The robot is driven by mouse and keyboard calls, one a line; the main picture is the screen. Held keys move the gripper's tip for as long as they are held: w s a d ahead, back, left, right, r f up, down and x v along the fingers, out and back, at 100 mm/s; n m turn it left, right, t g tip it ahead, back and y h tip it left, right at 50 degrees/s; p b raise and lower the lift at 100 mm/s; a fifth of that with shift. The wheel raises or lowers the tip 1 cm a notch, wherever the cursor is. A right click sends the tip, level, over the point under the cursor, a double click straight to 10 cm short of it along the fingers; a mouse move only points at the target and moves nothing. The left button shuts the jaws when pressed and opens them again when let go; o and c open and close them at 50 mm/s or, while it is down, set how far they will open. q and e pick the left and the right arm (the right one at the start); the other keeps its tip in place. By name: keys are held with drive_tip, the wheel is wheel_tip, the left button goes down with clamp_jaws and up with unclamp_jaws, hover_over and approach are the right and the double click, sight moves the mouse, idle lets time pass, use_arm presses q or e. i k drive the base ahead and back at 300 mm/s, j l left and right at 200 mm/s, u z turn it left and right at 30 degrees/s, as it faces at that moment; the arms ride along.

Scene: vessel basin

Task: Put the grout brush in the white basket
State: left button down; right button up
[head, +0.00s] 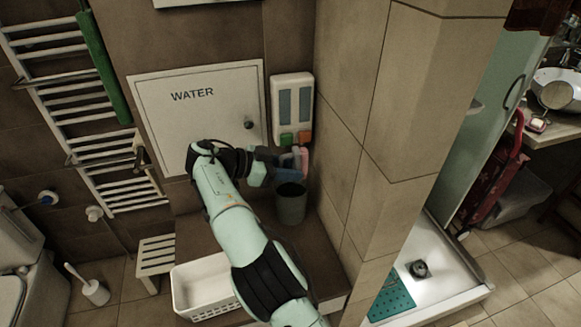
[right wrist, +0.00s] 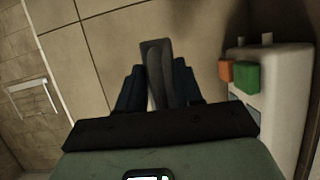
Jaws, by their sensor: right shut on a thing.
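My right gripper (head: 276,164) is in front of the wall above a grey cup (head: 291,205). In the right wrist view its two dark fingers (right wrist: 158,88) are shut on a slim dark grey thing, which looks like the grout brush (right wrist: 156,52). Its end sticks out beyond the fingertips; the rest is hidden between the fingers. The white basket (head: 196,302) stands on the brown ledge, lower left of the gripper, partly hidden by my right arm. My left gripper is not in view.
A soap dispenser (head: 292,105) with orange and green buttons hangs close to the gripper; it also shows in the right wrist view (right wrist: 272,105). A pink item (head: 302,157) is beside the fingers. A tiled wall corner (head: 345,150) stands right. A slatted stool (head: 156,257) stands left of the basket.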

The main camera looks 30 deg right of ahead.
sight(215, 293)
drive_tip(key=i+j, duration=0.1)
drive_tip(key=j, duration=0.45)
drive_tip(key=i+j, duration=0.1)
drive_tip(key=j, duration=0.45)
drive_tip(key=i+j, duration=0.1)
drive_tip(key=j, duration=0.45)
drive_tip(key=i+j, duration=0.1)
drive_tip(key=j, duration=0.4)
